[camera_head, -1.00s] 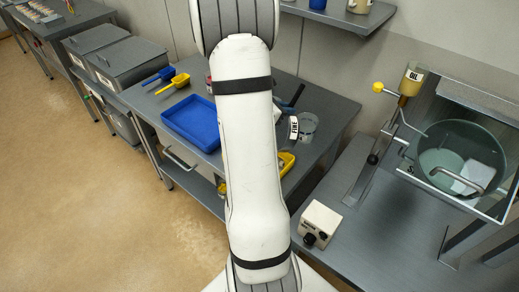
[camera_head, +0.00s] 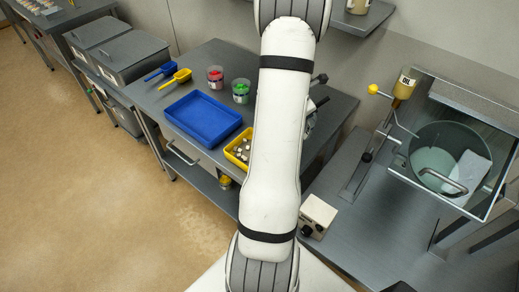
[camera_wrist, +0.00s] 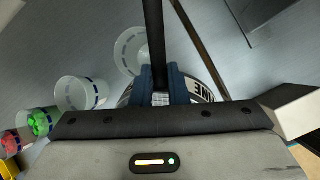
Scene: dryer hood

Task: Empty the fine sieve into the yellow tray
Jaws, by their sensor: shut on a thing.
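The yellow tray (camera_head: 239,149) stands on the steel table in the head view, just right of the blue tray, and my arm hides its right part. Several small pale and dark pieces lie in it. In the wrist view, my gripper (camera_wrist: 160,84) has its blue fingers shut on a dark handle. The fine sieve (camera_wrist: 207,92), with a white rim band lettered "FINE", shows behind the fingers. My gripper's body covers most of it, so its contents and tilt cannot be told. In the head view my arm hides the fingers.
The blue tray (camera_head: 203,117) looks empty. Tubs with red (camera_head: 215,76) and green (camera_head: 240,90) contents stand behind it, near a yellow scoop (camera_head: 176,77) and a blue scoop (camera_head: 160,71). A glass-fronted hood (camera_head: 455,150) and a small control box (camera_head: 317,216) are at right.

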